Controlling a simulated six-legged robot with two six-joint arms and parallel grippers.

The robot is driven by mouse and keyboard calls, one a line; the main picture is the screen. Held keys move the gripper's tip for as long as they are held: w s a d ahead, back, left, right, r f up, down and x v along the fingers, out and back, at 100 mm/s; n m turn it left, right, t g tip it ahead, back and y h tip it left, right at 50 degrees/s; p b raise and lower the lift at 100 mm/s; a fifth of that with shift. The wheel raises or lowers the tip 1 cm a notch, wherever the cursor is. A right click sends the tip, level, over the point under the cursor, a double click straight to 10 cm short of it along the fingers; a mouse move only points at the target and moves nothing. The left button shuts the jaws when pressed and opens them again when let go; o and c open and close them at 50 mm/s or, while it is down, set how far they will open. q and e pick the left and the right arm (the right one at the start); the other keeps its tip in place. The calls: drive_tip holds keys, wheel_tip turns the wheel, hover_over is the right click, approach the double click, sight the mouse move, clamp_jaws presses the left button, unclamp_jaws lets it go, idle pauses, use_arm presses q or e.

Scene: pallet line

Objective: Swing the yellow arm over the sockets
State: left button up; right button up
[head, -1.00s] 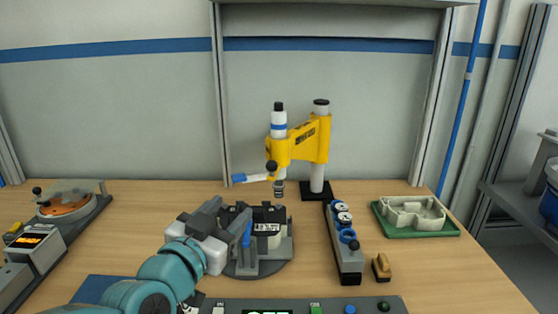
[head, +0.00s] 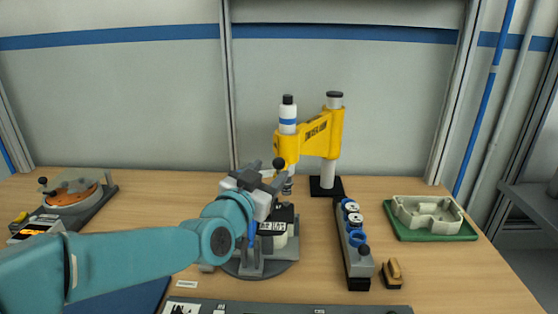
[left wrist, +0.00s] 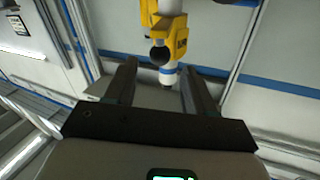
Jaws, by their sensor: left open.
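The yellow arm (head: 315,133) reaches left from a white post on a black base at the back of the table. Its left end carries a white cylinder with a blue band and a black cap. My left gripper (head: 263,172) is beside the arm's lower left end, near a black ball knob (head: 279,163). In the left wrist view the open jaws (left wrist: 158,88) point toward the yellow arm (left wrist: 172,38) and the knob (left wrist: 159,56), with nothing between the fingertips. The sockets cannot be told for certain; a grey fixture (head: 273,250) stands below, partly hidden by my arm.
A grey block with blue and white rings (head: 354,243) stands right of the fixture. A green tray (head: 433,235) with a pale casting and a small brush (head: 392,274) lie further right. An orange disc device (head: 70,199) is at the left.

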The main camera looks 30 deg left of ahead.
sight(276, 166)
use_arm(q)
drive_tip(key=w, duration=0.3)
drive_tip(key=w+a, duration=0.1)
drive_tip(key=w, duration=0.1)
drive_tip(key=shift+w+p, duration=0.4)
drive_tip(key=shift+f, duration=0.1)
clamp_jaws()
